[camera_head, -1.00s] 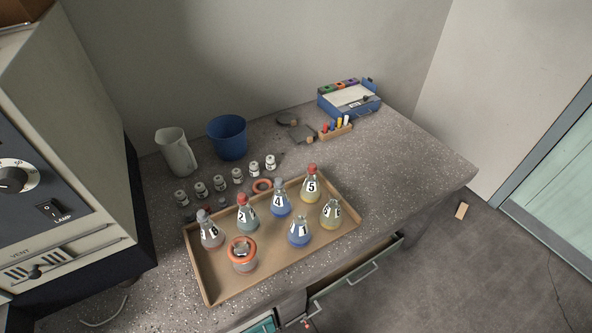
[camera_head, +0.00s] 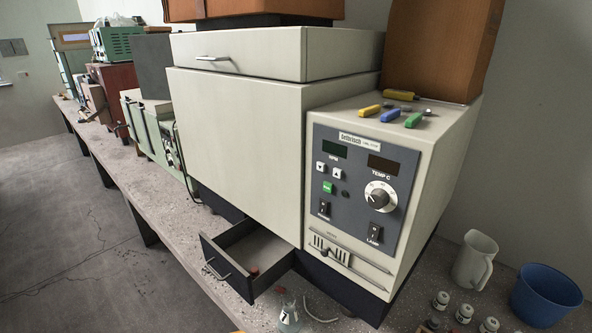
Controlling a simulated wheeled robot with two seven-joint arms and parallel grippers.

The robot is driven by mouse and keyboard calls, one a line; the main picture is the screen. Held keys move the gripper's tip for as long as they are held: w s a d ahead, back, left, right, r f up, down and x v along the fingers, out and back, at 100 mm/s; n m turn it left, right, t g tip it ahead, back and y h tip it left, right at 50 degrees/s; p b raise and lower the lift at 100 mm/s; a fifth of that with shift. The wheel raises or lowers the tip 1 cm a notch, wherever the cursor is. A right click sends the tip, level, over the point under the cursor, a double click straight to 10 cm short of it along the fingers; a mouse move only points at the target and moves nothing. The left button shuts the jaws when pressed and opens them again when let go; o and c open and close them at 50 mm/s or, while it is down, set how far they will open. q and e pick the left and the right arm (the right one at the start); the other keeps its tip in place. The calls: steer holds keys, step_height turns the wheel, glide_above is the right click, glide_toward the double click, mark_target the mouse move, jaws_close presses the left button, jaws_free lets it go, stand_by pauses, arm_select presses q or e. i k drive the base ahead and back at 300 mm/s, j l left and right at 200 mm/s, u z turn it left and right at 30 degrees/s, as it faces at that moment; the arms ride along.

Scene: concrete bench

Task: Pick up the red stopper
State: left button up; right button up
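A small red object (camera_head: 254,271), which looks like a stopper, lies inside an open drawer (camera_head: 228,283) below the large cream machine. It is too small to make out its shape clearly. The top of a glass flask labelled 7 (camera_head: 289,319) shows at the bottom edge, right of the drawer. The other flasks and the tray are out of this view. Neither of my grippers is in view.
The cream machine (camera_head: 236,118) with a dial panel fills the middle. A jug (camera_head: 474,260), a blue bucket (camera_head: 545,296) and small white jars (camera_head: 464,313) stand at bottom right. Open floor lies left.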

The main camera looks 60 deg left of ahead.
mark_target(254, 273)
steer(key=u, duration=2.35)
steer(key=i+j+z, duration=0.15)
steer(key=j+z, duration=0.2)
steer(key=i+j+z, duration=0.1)
steer(key=j+z, duration=0.2)
steer(key=i+j+z, duration=0.1)
steer(key=j+z, duration=0.25)
